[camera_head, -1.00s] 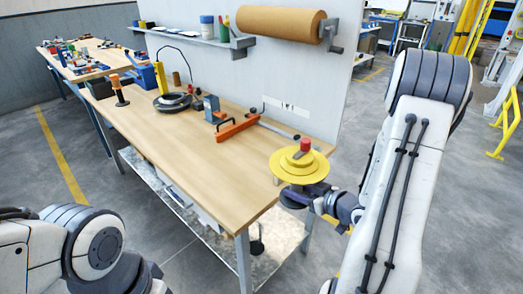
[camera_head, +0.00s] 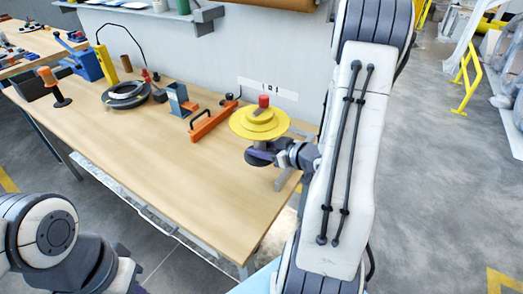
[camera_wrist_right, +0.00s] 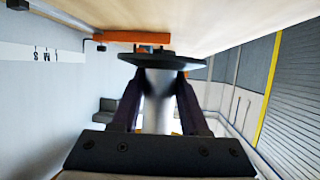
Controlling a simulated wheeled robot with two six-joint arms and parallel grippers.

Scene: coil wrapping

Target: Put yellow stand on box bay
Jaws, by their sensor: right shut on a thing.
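In the right wrist view, the gripper's fingers (camera_wrist_right: 157,103) close on a pale post under a dark round plate (camera_wrist_right: 161,59). My left gripper is out of view; only part of my left arm shows at the lower left. I cannot make out which spot is the box bay.
The wooden workbench (camera_head: 165,160) has a clear front half. A grey wall panel rises behind.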

